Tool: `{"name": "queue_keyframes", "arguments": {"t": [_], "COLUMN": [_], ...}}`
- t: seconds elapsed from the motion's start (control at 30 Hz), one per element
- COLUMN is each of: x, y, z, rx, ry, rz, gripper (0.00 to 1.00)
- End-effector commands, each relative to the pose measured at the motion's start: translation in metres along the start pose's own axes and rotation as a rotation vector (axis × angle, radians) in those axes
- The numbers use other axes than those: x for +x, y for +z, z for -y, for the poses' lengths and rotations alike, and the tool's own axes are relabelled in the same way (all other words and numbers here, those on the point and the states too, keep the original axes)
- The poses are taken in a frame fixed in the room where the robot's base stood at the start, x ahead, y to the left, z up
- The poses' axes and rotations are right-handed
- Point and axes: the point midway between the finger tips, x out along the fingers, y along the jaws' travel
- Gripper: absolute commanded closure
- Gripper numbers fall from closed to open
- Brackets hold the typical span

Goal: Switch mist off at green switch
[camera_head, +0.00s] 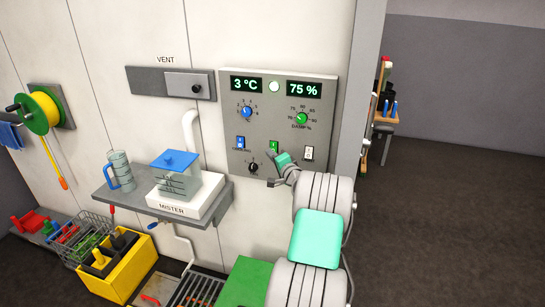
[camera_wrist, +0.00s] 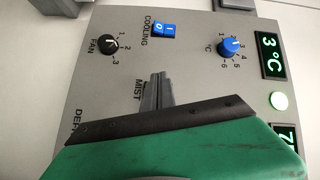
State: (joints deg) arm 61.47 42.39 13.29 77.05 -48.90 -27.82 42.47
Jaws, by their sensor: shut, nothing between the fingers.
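The green switch (camera_head: 273,145) sits in the middle of the switch row on the grey control panel (camera_head: 229,95). Its rocker position is too small to read. My gripper (camera_head: 275,156) is right in front of the panel, just below and at the green switch. In the wrist view my gripper (camera_wrist: 156,88) is shut and empty, with its fingertips over the spot beside the MIST label (camera_wrist: 139,91). The fingers hide the green switch there. I cannot tell whether the tips touch it.
The blue cooling switch (camera_wrist: 164,30) and black fan knob (camera_wrist: 108,44) are close by. A blue knob (camera_wrist: 229,46), green-centred knob (camera_head: 302,118) and white switch (camera_head: 308,153) share the panel. A shelf (camera_head: 113,198) with the mister (camera_head: 173,205) stands left.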

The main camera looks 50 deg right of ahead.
Motion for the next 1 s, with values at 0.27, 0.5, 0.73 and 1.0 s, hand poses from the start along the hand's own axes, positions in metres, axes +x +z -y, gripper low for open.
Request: {"name": "queue_keyframes", "arguments": {"t": [0.27,0.5,0.73,1.0], "x": [0.0084,0.0082,0.0081,0.008], "y": [-0.006,-0.006,-0.0059,-0.0058], "z": [-0.0065,-0.0061,-0.0061,-0.0061], "rx": [0.0,0.001,0.001,0.001], "ry": [0.001,0.001,0.001,0.001], "rz": [0.0,0.0,0.0,0.0], "gripper": [1.0,1.0,1.0,1.0]}}
